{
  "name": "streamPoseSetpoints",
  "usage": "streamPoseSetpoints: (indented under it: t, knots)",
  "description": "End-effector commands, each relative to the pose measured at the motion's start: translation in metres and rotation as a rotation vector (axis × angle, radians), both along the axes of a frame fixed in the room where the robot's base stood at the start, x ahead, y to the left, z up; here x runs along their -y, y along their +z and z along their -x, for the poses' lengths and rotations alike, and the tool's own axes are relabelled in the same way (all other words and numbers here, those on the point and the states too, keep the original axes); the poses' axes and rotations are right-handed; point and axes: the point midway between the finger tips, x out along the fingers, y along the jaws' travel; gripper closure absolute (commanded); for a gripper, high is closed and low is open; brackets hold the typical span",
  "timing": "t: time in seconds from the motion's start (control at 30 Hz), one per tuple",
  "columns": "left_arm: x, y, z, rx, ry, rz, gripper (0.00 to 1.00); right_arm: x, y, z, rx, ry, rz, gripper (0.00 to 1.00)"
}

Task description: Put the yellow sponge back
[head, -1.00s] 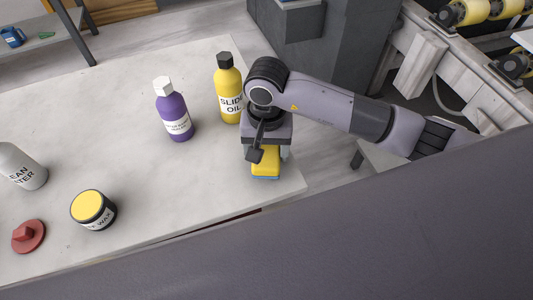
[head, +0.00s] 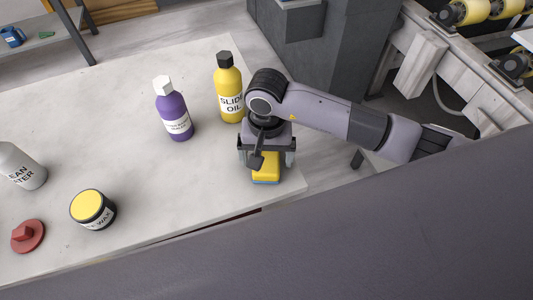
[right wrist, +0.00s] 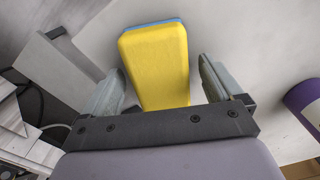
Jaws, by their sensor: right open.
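The yellow sponge (head: 266,168), with a blue underside, lies on the stone slab (head: 180,205) near its right front corner. It also shows in the right wrist view (right wrist: 157,62), between the two fingers and apart from them. My right gripper (head: 266,160) is open above the sponge, with one finger on each side of it. In the right wrist view the gripper's fingertips (right wrist: 160,75) stand spread wide. Part of the sponge is hidden under the gripper in the head view. My left gripper is not in view.
A yellow slide oil bottle (head: 228,92) stands just behind my right gripper. A purple bottle (head: 173,112) stands to its left. A wax jar (head: 92,209), a red object (head: 28,236) and a grey bottle (head: 20,166) are at the left. The slab's middle is clear.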

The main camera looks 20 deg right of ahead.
Motion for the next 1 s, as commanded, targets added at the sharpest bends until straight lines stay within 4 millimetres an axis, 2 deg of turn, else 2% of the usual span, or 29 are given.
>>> streamPoseSetpoints:
  t: [0.03, 0.17, 0.4, 0.6, 0.77, 1.0]
  knots:
    - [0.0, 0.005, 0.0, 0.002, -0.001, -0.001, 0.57, 0.0, 0.005, 0.0, -0.001, 0.0, -0.001, 0.07]
    - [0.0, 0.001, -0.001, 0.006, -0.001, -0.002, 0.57, 0.0, 0.027, -0.001, 0.006, 0.002, -0.001, 0.07]
    - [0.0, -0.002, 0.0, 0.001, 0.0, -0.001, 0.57, 0.0, 0.08, -0.001, 0.005, 0.002, 0.0, 0.07]
    - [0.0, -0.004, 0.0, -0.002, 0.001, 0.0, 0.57, 0.0, 0.11, -0.001, 0.002, 0.0, 0.0, 0.07]
    - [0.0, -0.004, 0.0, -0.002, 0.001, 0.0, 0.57, 0.0, 0.12, 0.0, 0.0, -0.001, 0.0, 0.07]
    - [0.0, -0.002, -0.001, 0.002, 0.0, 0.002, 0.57, 0.0, 0.122, 0.0, -0.001, -0.001, 0.0, 0.07]
